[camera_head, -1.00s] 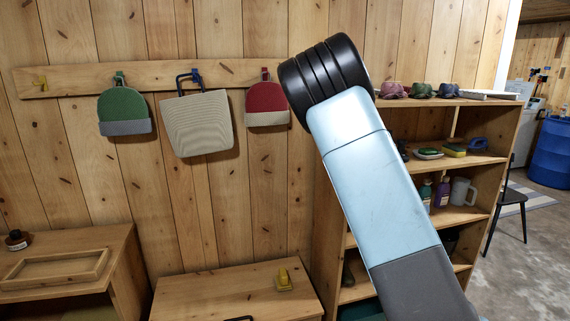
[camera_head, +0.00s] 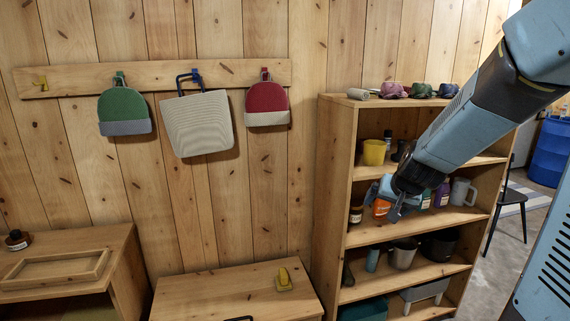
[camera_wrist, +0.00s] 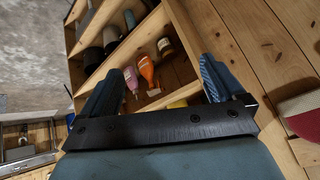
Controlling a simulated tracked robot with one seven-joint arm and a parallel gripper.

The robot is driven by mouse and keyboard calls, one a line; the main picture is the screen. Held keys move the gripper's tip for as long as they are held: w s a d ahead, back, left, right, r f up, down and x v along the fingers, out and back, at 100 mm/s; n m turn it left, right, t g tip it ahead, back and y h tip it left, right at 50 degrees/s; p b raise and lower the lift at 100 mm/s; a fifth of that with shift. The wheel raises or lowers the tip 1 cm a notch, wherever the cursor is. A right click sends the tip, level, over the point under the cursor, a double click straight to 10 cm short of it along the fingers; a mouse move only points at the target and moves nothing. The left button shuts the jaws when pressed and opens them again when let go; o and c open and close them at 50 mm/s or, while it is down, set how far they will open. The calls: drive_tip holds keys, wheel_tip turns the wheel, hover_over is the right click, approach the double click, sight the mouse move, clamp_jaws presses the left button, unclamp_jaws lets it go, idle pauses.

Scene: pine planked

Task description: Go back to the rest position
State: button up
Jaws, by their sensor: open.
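My gripper (camera_head: 386,200) is in front of the middle of the shelf unit (camera_head: 335,190) in the head view, at the end of my blue-grey arm coming from the upper right. In the wrist view my gripper (camera_wrist: 160,85) shows two blue fingers spread wide apart with nothing held between them. Beyond the fingers, an orange bottle (camera_wrist: 148,72) and a pink bottle (camera_wrist: 131,80) stand on a shelf. The orange bottle (camera_head: 381,208) is partly hidden behind my gripper in the head view.
A yellow pot (camera_head: 374,152) and mugs stand on the shelves; rolled cloth and caps lie on top. A green cap (camera_head: 124,108), striped bag (camera_head: 197,123) and red cap (camera_head: 267,104) hang from a rail. A low cabinet (camera_head: 220,290) and a wooden frame (camera_head: 55,270) are left.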

drive_tip(key=s+a+r+n+g, duration=0.1)
drive_tip(key=s+r, duration=0.4)
drive_tip(key=s, duration=0.7)
drive_tip(key=s+a+r+n+g, duration=0.1)
drive_tip(key=s+r, duration=0.4)
drive_tip(key=s, duration=0.7)
drive_tip(key=shift+s+a+r+n, duration=0.4)
drive_tip(key=shift+a+n, duration=0.5)
drive_tip(key=shift+a, duration=0.05)
